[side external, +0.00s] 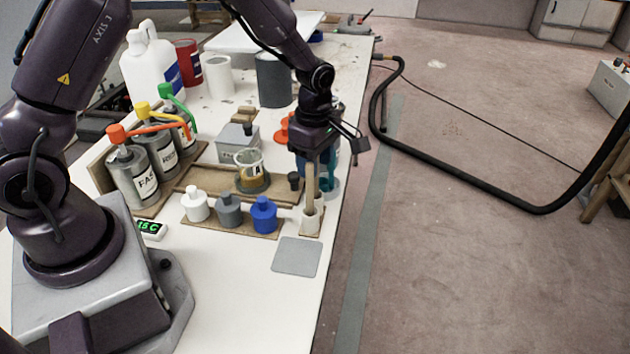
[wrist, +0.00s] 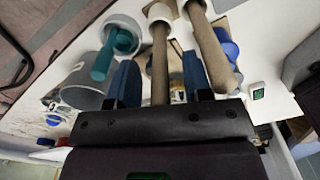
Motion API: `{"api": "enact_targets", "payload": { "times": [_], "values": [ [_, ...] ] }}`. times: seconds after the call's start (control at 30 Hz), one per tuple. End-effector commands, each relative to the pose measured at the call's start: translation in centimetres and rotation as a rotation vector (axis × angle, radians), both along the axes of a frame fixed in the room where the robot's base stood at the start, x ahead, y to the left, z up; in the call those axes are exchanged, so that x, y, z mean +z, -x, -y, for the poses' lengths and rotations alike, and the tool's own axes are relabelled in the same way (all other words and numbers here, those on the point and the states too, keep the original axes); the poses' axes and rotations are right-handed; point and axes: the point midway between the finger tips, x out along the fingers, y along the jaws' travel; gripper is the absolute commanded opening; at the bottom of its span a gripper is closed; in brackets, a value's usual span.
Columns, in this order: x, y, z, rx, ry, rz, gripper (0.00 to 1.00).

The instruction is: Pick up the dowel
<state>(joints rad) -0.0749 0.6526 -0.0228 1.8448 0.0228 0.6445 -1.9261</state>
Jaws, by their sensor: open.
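Two tan wooden sticks show in the wrist view. One dowel (wrist: 160,62) stands between my gripper's blue fingers; a thicker one (wrist: 208,48) is outside the right finger. In the side view a tan dowel (side external: 310,188) stands upright in a small pale cup (side external: 311,221) near the bench's right edge. My gripper (side external: 314,160) points down over the cup, its fingers hard to make out there. In the wrist view my gripper (wrist: 160,72) is open, with a finger on each side of the dowel. Whether either finger touches it, I cannot tell.
A teal stick (wrist: 103,60) leans in a grey container (wrist: 88,82) beside the left finger. White, grey and blue (side external: 264,214) bottles and a beaker (side external: 250,172) stand left of the cup. A flat grey pad (side external: 297,257) lies in front, with bare bench around it.

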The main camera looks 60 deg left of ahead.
Motion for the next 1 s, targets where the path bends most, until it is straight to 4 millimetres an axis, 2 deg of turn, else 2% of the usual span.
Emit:
{"api": "enact_targets", "payload": {
  "times": [0.23, 0.43, 0.77, 0.87, 1.0],
  "values": [
    [-0.2, 0.0, 0.0, 0.000, 0.000, 0.000, 0.46],
    [-0.2, 0.0, 0.0, 0.000, 0.000, 0.000, 0.00],
    [0.1, 0.0, 0.0, -0.001, -0.001, 0.002, 0.00],
    [1.1, -0.1, 0.0, -0.001, -0.001, 0.005, 0.00],
    [3.9, -0.1, 0.0, -0.002, -0.001, 0.007, 0.00]
  ]
}}
